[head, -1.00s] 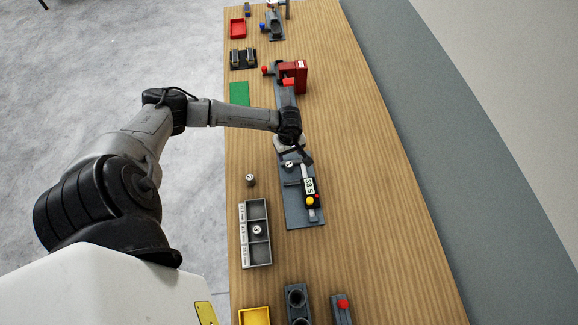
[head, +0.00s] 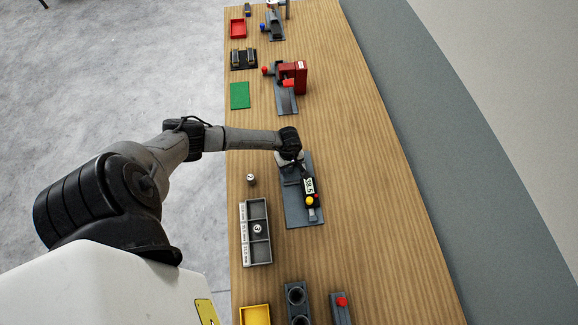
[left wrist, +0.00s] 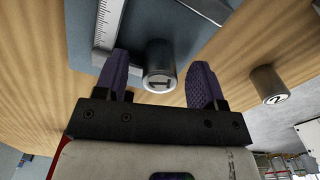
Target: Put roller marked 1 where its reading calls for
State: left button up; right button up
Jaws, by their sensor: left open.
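Roller 1 (left wrist: 160,68) is a grey cylinder with "1" on its end face. In the left wrist view it stands on the gauge plate between my fingertips, with gaps on both sides. My left gripper (left wrist: 161,80) is open. In the head view the gripper (head: 291,160) is over the far end of the grey gauge plate (head: 296,218) and hides roller 1. The gauge's display (head: 309,186) is lit, but its digits are too small to read surely. A grey tray (head: 243,262) has several compartments with mm labels on its left side. My right gripper is not in view.
Roller 2 (head: 251,179) stands on the table left of the plate; it also shows in the left wrist view (left wrist: 268,88). Roller 3 (head: 257,229) is in the tray's middle compartment. A yellow bin (head: 254,314), green mat (head: 239,95) and red device (head: 301,78) lie around. The table's right side is clear.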

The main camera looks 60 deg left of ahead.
pick_arm(q)
jog(key=shift+f, duration=0.1)
grip_shut()
dwell(0.6)
